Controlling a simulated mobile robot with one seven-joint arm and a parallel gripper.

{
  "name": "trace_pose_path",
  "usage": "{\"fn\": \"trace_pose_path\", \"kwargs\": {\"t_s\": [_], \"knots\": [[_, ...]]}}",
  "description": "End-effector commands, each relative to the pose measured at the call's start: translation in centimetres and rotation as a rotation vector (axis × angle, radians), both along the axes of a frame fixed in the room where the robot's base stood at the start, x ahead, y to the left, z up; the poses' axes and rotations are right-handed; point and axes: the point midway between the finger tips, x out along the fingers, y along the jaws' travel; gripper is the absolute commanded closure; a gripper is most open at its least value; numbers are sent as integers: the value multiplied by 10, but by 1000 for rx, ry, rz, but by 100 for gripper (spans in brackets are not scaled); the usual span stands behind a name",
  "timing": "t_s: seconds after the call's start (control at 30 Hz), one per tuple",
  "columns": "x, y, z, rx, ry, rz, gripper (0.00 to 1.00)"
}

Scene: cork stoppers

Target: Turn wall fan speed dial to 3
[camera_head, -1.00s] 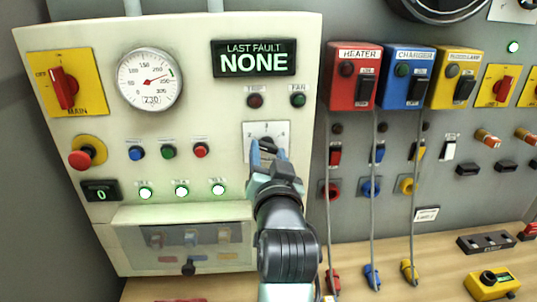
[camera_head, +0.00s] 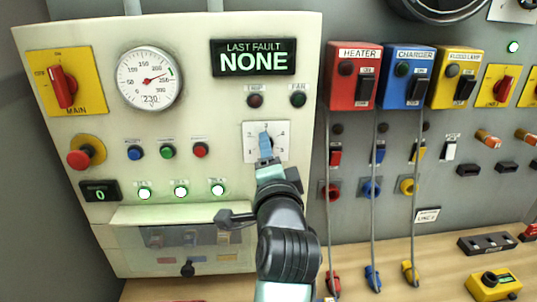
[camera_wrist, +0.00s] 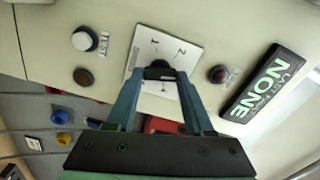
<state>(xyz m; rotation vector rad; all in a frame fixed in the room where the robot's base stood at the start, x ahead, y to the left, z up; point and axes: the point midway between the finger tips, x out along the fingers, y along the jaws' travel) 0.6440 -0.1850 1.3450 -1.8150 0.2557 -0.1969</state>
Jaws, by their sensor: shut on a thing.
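The dial's white square plate (camera_head: 281,143) with printed numbers is on the cream panel, below the TRIP and FAN lamps. It also shows in the wrist view (camera_wrist: 181,49), where some numbers are readable and others are covered by my fingers. The dark dial knob (camera_wrist: 160,71) sits at the middle of the plate. My gripper (camera_head: 265,143) has its blue fingers at the plate. In the wrist view my gripper (camera_wrist: 160,76) is shut on the knob, one finger on each side. The knob's pointer direction is hidden in the head view.
The cream panel also carries a red main switch (camera_head: 63,87), a gauge (camera_head: 149,79) and a red stop button (camera_head: 80,158). A clear-fronted box (camera_head: 133,240) projects low beside my arm. Cables (camera_head: 376,190) hang to the right above a wooden bench (camera_head: 440,270).

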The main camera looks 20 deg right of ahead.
Motion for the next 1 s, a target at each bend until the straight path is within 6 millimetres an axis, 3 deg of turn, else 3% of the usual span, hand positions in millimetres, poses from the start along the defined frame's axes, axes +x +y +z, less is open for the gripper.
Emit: {"fn": "trace_pose_path", "kwargs": {"t_s": [0.4, 1.0], "knots": [[0, 0, 0, 210, -61, 0, 100], [0, 0, 0, 248, -72, -1, 100]]}}
